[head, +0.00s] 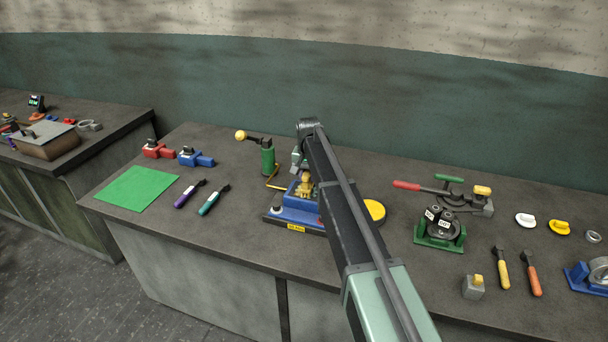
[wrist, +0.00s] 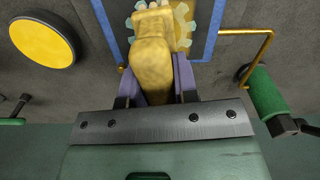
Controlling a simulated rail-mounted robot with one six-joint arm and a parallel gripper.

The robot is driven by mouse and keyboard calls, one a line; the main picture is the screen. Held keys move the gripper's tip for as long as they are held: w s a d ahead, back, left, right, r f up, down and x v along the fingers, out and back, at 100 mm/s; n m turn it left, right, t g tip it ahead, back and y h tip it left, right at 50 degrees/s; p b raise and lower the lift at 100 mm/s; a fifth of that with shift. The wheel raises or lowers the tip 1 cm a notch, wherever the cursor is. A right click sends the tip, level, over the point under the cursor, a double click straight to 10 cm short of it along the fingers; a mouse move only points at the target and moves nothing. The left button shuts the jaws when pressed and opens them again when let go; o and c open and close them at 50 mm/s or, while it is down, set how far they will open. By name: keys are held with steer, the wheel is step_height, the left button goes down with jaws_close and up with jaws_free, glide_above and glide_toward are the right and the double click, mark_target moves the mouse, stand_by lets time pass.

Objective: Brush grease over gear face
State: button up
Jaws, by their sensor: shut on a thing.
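My gripper (wrist: 157,78) is shut on a yellow, brush-like tool (wrist: 152,50) with pale tips at the top of the wrist view. The tool also shows in the head view (head: 305,187), above a blue fixture (head: 291,216). In the wrist view, the tool lies over a gear (wrist: 182,14) with teal teeth and a yellowish face, inside the fixture's blue edging (wrist: 211,28). The tool hides part of the gear. I cannot tell whether its pale tips touch the face. My arm hides the fixture's right part in the head view.
A green cylinder with a yellow-knobbed lever (head: 267,160) stands left of the fixture, and a yellow disc (head: 375,211) lies right of it. A green stand with black cylinders (head: 440,230) is farther right. A green mat (head: 137,189) and two handled tools (head: 214,200) lie at the left.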

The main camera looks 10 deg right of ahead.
steer(key=shift+s+d, duration=0.45)
steer(key=shift+d, duration=0.35)
steer(key=shift+s+d, duration=0.45)
steer(key=shift+d, duration=0.35)
steer(key=shift+s+a, duration=0.25)
steer(key=shift+s, duration=0.3)
steer(key=shift+w+a, duration=0.6)
steer(key=shift+a, duration=0.55)
steer(key=shift+w+a, duration=0.6)
steer(key=shift+a, duration=0.55)
steer(key=shift+w+a, duration=0.6)
steer(key=shift+a, duration=0.55)
steer(key=shift+f, duration=0.15)
steer(key=shift+s+d, duration=0.55)
steer(key=shift+d, duration=0.35)
steer(key=shift+s+d, duration=0.4)
steer(key=shift+d, duration=0.4)
steer(key=shift+s+d, duration=0.45)
steer(key=shift+d, duration=0.45)
steer(key=shift+s+d, duration=0.4)
steer(key=shift+d, duration=0.45)
